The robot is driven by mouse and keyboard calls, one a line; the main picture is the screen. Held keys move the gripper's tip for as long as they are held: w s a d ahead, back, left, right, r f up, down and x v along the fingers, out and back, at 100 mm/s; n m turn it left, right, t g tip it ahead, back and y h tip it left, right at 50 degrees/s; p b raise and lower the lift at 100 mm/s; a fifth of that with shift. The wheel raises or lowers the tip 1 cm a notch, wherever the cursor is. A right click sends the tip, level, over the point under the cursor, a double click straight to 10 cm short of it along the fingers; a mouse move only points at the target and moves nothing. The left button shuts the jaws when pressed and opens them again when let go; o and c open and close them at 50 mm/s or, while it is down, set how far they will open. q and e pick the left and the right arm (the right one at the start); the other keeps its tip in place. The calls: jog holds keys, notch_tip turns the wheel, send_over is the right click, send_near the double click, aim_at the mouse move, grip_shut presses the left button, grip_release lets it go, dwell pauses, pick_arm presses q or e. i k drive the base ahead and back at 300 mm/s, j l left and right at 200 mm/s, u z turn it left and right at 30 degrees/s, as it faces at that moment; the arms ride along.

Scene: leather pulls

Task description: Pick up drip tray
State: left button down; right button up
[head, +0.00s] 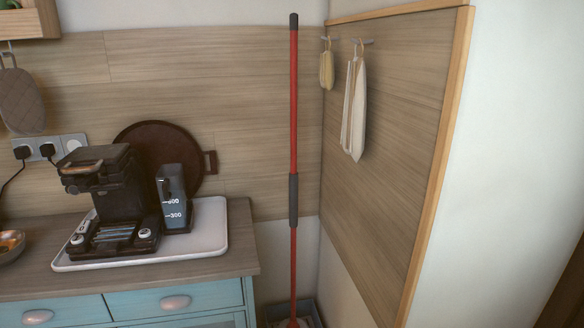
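A black coffee machine (105,180) stands on the counter at the left. At its front base is a low dark drip tray (113,233) with a slatted top, between two small light knobs. A white rimmed tray (205,243) lies under the machine. A dark water container (172,195) with 300 and higher markings stands beside the machine on the white tray. Neither of my grippers is in view.
The wooden counter (238,235) ends at the right, above blue drawers (170,300) with pink knobs. A round brown pan (165,145) leans behind the machine. A red-handled mop (293,120) stands in the corner. A bowl (10,245) sits at the far left.

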aim_at(114, 239)
jog(key=u, duration=1.3)
